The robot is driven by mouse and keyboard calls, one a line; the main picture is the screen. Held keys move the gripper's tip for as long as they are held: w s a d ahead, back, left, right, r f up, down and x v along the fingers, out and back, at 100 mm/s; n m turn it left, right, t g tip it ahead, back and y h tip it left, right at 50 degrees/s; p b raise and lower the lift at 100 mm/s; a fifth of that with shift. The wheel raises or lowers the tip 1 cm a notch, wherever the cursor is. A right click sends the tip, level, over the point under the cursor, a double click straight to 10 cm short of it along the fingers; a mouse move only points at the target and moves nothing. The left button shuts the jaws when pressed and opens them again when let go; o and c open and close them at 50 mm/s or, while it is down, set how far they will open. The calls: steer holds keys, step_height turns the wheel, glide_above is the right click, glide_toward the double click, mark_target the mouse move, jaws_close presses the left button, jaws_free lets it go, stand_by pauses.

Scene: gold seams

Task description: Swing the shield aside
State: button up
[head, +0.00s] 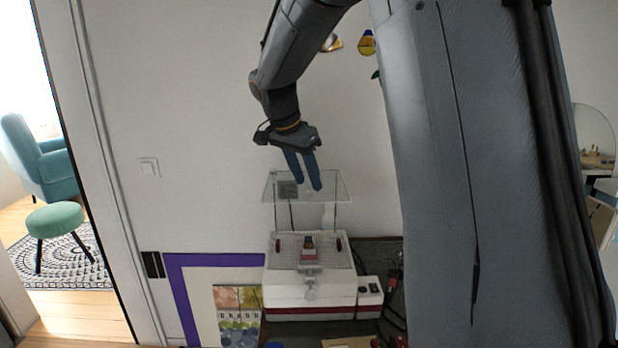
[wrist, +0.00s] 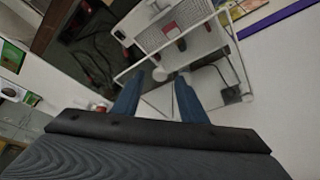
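The shield (head: 335,184) is a clear, thin-edged pane. It lies roughly flat above a white machine (head: 310,290) with a grid top, carried on thin posts. In the wrist view the shield (wrist: 207,62) shows as a pale outline between my fingers and the machine (wrist: 170,27). My gripper (head: 308,189) points down with two blue fingers, which overlap the shield in the head view. In the wrist view the fingertips (wrist: 157,85) are apart with nothing held between them. I cannot tell whether they touch the pane.
A small dark, yellow and red piece (head: 309,246) sits on the grid top between two red posts. A small white control box (head: 369,297) adjoins the machine's right side. Dark cables (head: 394,285) lie further right. A purple-edged sheet (head: 177,290) is at left. The wall stands close behind.

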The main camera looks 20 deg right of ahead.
steer(key=shift+w+d+f, duration=0.1)
steer(key=shift+d+f, duration=0.1)
steer(key=shift+f, duration=0.5)
jaws_close()
